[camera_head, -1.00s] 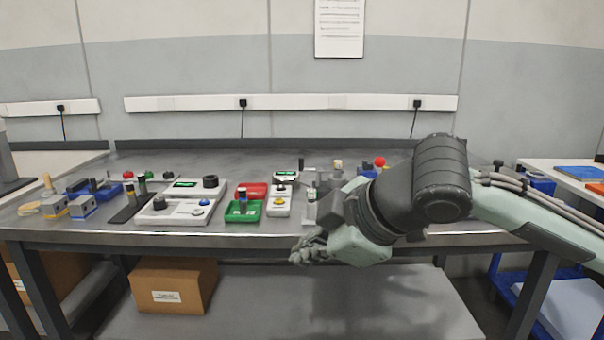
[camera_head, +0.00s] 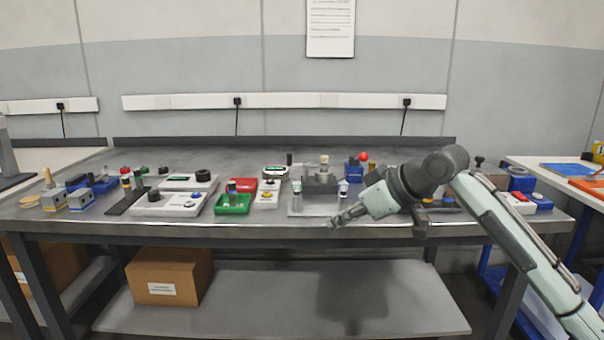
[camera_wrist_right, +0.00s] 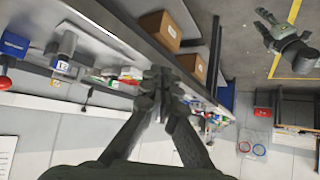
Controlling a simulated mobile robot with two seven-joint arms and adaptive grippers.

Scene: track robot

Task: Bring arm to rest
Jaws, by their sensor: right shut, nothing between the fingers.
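My right arm comes in from the right in the head view. Its gripper (camera_head: 338,219) points left in front of the table's front edge, with nothing in it. In the right wrist view the gripper (camera_wrist_right: 162,75) has its fingers together and empty, in front of the table edge. My left gripper does not show in the head view. An arm with a gripper stands at the top right of the right wrist view, and I cannot tell whether it is mine.
The workbench (camera_head: 270,227) holds a green tray (camera_head: 233,208), a red tray (camera_head: 246,185), grey devices and a fixture (camera_head: 320,183) near my right gripper. A cardboard box (camera_head: 170,276) stands on the lower shelf (camera_head: 400,300). A side table (camera_head: 545,166) is at the right.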

